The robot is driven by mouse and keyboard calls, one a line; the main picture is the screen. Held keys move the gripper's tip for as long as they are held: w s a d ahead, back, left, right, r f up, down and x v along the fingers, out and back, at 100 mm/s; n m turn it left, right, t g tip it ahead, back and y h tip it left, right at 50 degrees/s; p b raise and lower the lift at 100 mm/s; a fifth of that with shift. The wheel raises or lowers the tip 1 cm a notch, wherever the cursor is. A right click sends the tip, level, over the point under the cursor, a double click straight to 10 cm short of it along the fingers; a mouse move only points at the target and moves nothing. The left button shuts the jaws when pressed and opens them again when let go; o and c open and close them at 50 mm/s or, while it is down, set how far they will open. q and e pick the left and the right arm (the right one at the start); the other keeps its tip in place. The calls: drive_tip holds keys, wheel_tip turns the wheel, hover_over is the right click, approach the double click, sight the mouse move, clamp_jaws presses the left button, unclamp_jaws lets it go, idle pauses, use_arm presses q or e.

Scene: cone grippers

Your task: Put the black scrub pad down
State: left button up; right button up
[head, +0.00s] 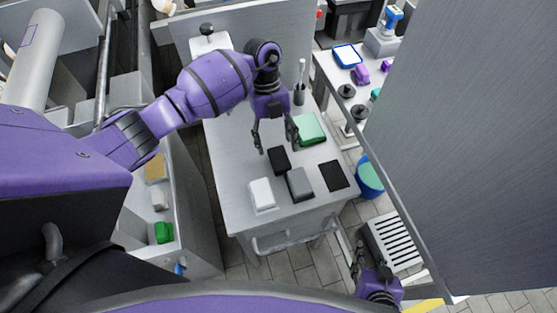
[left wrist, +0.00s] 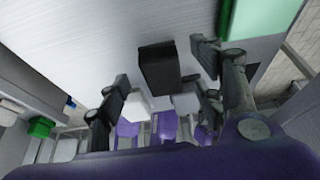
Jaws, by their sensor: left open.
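The black scrub pad (head: 279,160) lies on the white table (head: 232,165), between a white block and a green block. My left gripper (head: 275,142) is open and empty above the table, its fingers pointing down just behind the pad. The pad also shows in the left wrist view (left wrist: 158,66), beyond and between the spread fingers (left wrist: 165,90) and apart from them. My right gripper (head: 368,268) is low at the bottom right, away from the table; its finger gap is not clear.
A white block (head: 262,194), a grey block (head: 300,184) and a flat black square (head: 334,176) lie near the front edge. A green block (head: 310,128) lies behind the pad. A holder with a brush (head: 299,94) stands further back. A large grey panel (head: 460,150) blocks the right.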

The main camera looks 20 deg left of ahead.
use_arm(q)
drive_tip(key=shift+x, duration=1.1)
drive_tip(key=c, duration=1)
drive_tip(key=shift+w+r, duration=0.1)
drive_tip(key=shift+r, duration=0.05)
